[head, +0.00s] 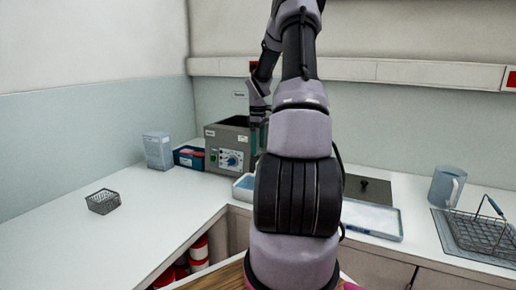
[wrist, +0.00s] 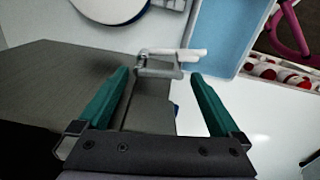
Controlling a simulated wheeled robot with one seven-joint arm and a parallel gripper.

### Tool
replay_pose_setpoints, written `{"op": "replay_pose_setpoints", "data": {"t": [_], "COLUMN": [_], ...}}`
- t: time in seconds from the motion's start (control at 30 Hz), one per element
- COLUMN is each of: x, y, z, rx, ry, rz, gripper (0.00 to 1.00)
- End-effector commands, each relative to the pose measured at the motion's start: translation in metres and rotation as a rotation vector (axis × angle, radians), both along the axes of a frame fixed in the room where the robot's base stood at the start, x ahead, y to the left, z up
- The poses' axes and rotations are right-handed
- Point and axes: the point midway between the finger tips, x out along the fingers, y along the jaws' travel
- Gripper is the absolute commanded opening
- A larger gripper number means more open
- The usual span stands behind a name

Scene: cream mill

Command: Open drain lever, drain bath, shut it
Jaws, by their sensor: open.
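The bath (head: 226,135) is a grey box on the far counter with an open dark top and a front dial (head: 232,160). The bath's grey wall (wrist: 70,85) fills the left of the wrist view. A pale metal lever with a looped bracket (wrist: 165,65) stands out beside that wall and lies between and just beyond my fingertips. My gripper (wrist: 159,76) is open, with its teal fingers apart on either side of the lever; I see no clear contact. In the head view my gripper (head: 261,138) is at the bath's right side, partly hidden by my arm.
A light-blue tray (wrist: 228,35) sits below the bath front; it also shows in the head view (head: 243,188). A blue-grey box (head: 158,151), a dark blue bin (head: 189,158) and a wire basket (head: 103,201) stand left. A jug (head: 446,186) and rack (head: 482,233) stand right. The left counter is mostly clear.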

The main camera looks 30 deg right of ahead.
Motion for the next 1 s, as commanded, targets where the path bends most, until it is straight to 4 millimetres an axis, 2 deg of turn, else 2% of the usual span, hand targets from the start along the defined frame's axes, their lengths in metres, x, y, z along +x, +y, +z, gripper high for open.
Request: {"op": "replay_pose_setpoints", "data": {"t": [0.13, 0.4, 0.47, 0.6, 1.0], "x": [-0.0004, -0.0002, -0.0002, -0.0002, 0.003], "y": [0.0003, 0.0003, 0.0003, 0.0003, 0.0027], "z": [-0.0094, -0.0106, -0.0106, -0.0105, -0.0102], "rx": [0.001, 0.0, 0.0, 0.0, 0.001], "ry": [0.001, 0.0, 0.0, 0.0, -0.001], "rz": [0.001, 0.0, 0.0, 0.0, -0.132], "gripper": [1.0, 1.0, 0.81, 0.27, 0.27]}}
